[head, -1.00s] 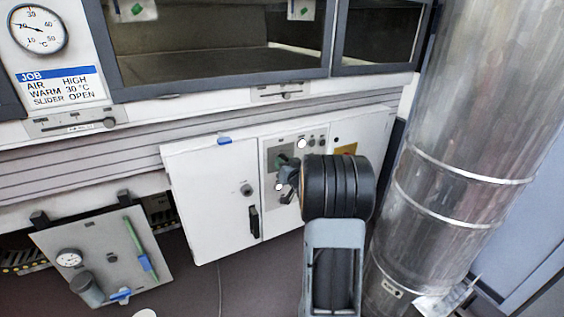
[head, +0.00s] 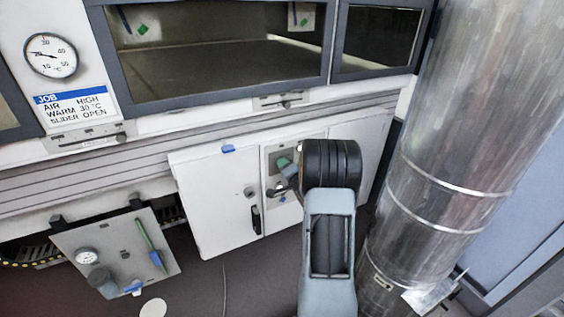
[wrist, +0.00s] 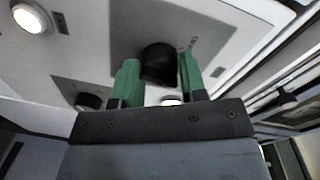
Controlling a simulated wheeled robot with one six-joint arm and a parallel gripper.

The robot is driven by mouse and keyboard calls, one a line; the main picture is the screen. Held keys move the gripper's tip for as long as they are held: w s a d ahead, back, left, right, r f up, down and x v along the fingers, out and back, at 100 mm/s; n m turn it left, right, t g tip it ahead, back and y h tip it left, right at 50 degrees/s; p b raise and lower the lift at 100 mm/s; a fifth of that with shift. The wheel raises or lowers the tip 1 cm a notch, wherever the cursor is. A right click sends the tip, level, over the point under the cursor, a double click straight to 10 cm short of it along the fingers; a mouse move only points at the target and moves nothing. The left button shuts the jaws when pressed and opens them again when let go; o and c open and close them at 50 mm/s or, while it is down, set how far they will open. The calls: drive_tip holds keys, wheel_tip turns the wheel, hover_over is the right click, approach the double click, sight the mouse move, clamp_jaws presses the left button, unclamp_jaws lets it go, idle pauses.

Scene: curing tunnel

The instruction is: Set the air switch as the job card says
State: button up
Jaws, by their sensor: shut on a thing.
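The job card (head: 75,105) at upper left in the head view reads AIR HIGH, WARM 30 °C, SLIDER OPEN. The control panel (head: 277,186) is on the white cabinet front, partly hidden by my arm. My gripper (head: 287,166) is at this panel. In the wrist view my gripper (wrist: 158,64) has its green fingers on both sides of a black knob (wrist: 160,58) and is shut on it. The knob sits on a darker grey plate. Small marks beside it are too blurred to read, so I cannot tell its setting.
A second dark knob (wrist: 88,101) and a round white lamp (wrist: 30,17) are near my gripper. A large metal duct (head: 450,150) stands close to my arm's right. A dial gauge (head: 50,55) hangs above the card.

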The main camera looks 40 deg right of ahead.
drive_tip(key=m+p, duration=0.1)
drive_tip(key=m, duration=0.1)
drive_tip(key=m+p, duration=0.2)
drive_tip(key=shift+w+a+r+y, duration=0.1)
drive_tip(key=shift+r+y, duration=0.2)
drive_tip(key=shift+r, duration=0.1)
drive_tip(key=shift+m+p, duration=1.3)
drive_tip(key=shift+m, duration=0.6)
drive_tip(key=o, duration=0.9)
drive_tip(key=shift+f, duration=0.15)
drive_tip(key=s, duration=0.4)
drive_tip(key=s+a+p, duration=0.1)
drive_tip(key=s, duration=0.4)
drive_tip(key=s+r, duration=0.1)
drive_tip(key=s, duration=0.3)
drive_tip(key=shift+s+a+p, duration=0.3)
drive_tip(key=shift+s+p, duration=0.1)
drive_tip(key=shift+f, duration=0.1)
